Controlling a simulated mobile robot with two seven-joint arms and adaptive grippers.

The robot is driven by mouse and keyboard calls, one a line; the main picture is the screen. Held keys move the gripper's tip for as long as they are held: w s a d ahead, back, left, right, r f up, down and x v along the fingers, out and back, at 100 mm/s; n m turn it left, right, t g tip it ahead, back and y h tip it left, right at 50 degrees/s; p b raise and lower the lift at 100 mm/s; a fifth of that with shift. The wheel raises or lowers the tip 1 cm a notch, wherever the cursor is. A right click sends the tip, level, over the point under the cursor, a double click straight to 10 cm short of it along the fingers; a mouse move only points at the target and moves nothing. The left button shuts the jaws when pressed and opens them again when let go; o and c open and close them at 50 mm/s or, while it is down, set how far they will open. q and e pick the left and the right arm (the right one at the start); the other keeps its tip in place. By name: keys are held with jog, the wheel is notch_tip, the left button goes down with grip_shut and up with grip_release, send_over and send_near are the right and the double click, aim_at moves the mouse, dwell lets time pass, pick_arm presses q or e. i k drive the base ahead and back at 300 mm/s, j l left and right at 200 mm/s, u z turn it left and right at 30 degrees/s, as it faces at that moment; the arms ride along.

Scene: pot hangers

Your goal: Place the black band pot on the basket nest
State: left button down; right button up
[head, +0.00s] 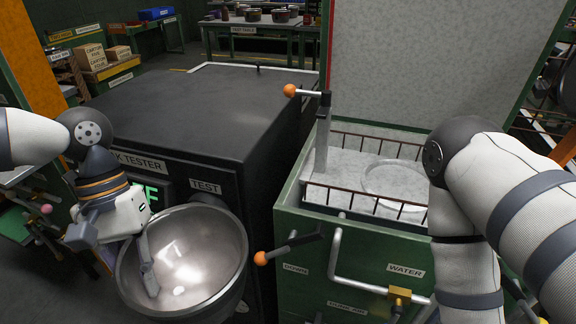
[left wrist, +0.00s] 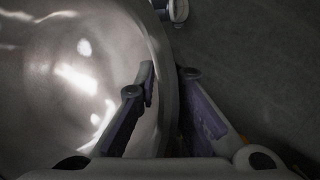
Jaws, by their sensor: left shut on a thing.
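A large steel pot (head: 195,255) is at the lower left of the head view, its open mouth facing me. No black band shows on the part I see. My left gripper (head: 143,265) is shut on the pot's left rim, one finger inside the bowl. In the left wrist view the pot (left wrist: 60,70) fills the left side, and its rim passes between the two fingers of the gripper (left wrist: 170,85). The basket (head: 345,195) is a railed frame in the green tank, with a pale ring, the nest (head: 368,187), on its floor. My right gripper is out of view.
The dark leak tester (head: 200,105) stands behind the pot. The green water tank (head: 310,245) has an orange-knobbed lever (head: 262,258) at its front and an upright post (head: 322,140) with another orange knob. A grey panel (head: 430,60) rises behind the tank.

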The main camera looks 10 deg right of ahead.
aim_at(398, 190)
jog(key=k+l, duration=0.1)
jog(key=l, duration=0.3)
jog(key=k+l+u, duration=0.1)
jog(key=l, duration=0.3)
jog(key=k+l, duration=0.1)
jog(key=l, duration=0.3)
jog(key=k+l+u, duration=0.1)
jog(key=l, duration=0.3)
jog(key=k+l, duration=0.15)
jog(key=l, duration=0.25)
jog(key=u, duration=0.05)
